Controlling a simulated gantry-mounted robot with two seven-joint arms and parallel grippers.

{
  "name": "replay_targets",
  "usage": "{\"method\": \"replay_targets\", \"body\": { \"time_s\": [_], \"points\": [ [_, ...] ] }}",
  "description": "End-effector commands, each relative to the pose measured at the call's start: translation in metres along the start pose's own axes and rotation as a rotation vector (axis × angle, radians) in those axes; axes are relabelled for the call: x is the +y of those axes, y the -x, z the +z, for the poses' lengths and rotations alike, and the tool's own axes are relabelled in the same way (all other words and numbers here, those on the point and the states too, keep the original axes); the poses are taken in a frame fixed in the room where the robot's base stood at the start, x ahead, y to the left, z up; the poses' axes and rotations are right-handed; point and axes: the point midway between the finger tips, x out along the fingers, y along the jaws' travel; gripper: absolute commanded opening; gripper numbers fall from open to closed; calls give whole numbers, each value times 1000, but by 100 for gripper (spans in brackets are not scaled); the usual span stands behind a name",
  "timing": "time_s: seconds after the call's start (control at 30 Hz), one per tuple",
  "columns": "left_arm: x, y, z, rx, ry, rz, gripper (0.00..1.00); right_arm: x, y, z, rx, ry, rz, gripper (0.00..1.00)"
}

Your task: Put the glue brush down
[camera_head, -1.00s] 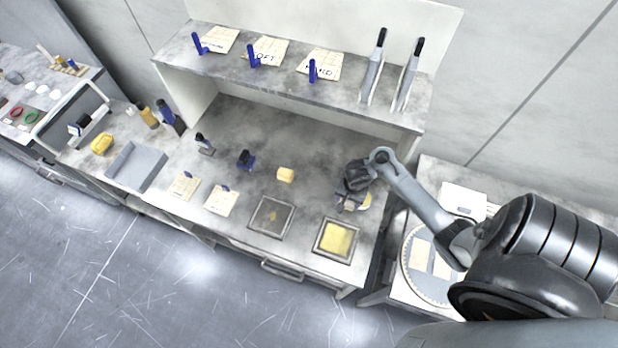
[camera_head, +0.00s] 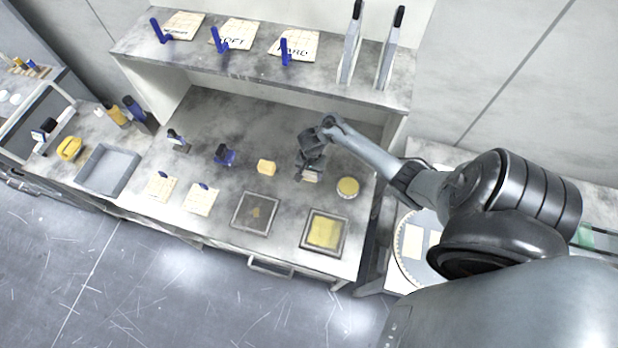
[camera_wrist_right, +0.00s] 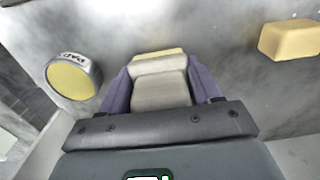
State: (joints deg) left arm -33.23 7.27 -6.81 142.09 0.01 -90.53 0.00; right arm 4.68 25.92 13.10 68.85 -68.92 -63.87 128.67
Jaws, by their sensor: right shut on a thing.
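My right gripper (camera_head: 309,172) is over the bench, left of the round glue tin (camera_head: 347,187). It is shut on the glue brush, a pale grey block with a yellowish far edge. The brush (camera_wrist_right: 160,85) shows between the two purple fingers in the right wrist view. In the head view, only a pale bit of it shows below the jaws. I cannot tell whether the brush touches the bench top. The tin, with a yellow top and lettering on its side, also shows at the left of the wrist view (camera_wrist_right: 73,80). My left gripper is not in view.
A yellow block (camera_head: 266,167) lies left of the gripper; it also shows in the wrist view (camera_wrist_right: 290,39). Two framed plates, one dark (camera_head: 255,213) and one yellow (camera_head: 325,232), lie toward the front edge. A shelf (camera_head: 240,68) overhangs the back.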

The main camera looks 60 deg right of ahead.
Motion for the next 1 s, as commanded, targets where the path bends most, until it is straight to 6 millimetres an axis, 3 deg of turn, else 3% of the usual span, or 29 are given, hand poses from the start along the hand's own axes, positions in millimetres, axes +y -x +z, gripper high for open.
{"method": "replay_targets", "body": {
  "time_s": [0.17,0.5,0.97,1.0],
  "points": [
    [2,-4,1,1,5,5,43,-6,-6,-2,1,-1,1,30],
    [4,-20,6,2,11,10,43,-6,-42,-2,1,1,2,30],
    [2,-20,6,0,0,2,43,-6,-47,-2,0,-1,1,30],
    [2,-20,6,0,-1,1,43,-6,-47,-2,0,-1,1,68]
  ]
}}
